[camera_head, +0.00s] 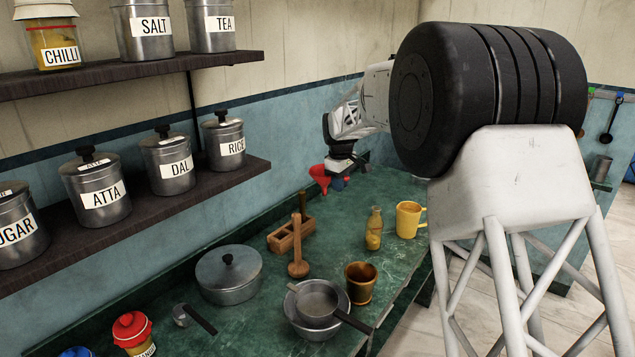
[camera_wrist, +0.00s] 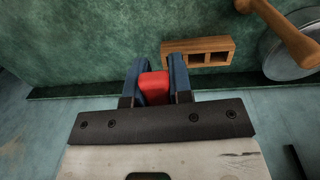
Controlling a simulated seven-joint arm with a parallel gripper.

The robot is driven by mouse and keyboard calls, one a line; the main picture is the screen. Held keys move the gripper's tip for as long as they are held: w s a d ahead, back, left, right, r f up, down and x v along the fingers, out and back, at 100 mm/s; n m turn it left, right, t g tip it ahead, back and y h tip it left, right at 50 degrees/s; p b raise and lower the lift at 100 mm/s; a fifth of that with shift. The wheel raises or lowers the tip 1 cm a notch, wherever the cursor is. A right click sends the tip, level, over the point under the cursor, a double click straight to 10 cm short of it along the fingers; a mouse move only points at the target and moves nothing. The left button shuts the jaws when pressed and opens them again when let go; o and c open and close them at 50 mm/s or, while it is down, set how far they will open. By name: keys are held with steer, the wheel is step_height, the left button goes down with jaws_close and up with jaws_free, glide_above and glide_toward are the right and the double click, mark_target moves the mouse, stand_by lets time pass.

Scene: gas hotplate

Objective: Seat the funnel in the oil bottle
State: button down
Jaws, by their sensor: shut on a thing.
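The red funnel (camera_head: 318,178) is in my gripper (camera_head: 340,180), high near the back wall in the head view. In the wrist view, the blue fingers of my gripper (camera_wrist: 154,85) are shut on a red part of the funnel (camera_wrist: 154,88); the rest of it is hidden. In the head view the funnel seems held above the green counter (camera_head: 330,300). The oil bottle, a small yellowish one (camera_head: 374,228), stands upright on the counter, apart from the funnel and to its right and nearer. Its mouth is too small to make out.
A yellow mug (camera_head: 409,219) stands close right of the bottle. A brown cup (camera_head: 360,283), a pan in a bowl (camera_head: 318,303), a wooden masher (camera_head: 298,255), a wooden box (camera_head: 281,239) and a lidded pot (camera_head: 228,273) are nearby. Shelves (camera_head: 150,205) line the left wall.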

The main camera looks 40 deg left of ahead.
steer(key=w+d, duration=0.3)
steer(key=d, duration=0.5)
steer(key=w+d, duration=0.4)
steer(key=d, duration=0.3)
steer(key=shift+w+d+f+g, duration=0.15)
steer(key=shift+w+d+g, duration=0.15)
steer(key=shift+d, duration=0.1)
steer(key=shift+f, duration=0.25)
steer(key=shift+f, duration=1.95)
steer(key=shift+f, duration=0.8)
steer(key=c, duration=0.9)
jaws_free()
steer(key=shift+c, duration=0.2)
steer(key=shift+r, duration=0.1)
step_height(320, 180, up, 8)
steer(key=shift+f, duration=0.2)
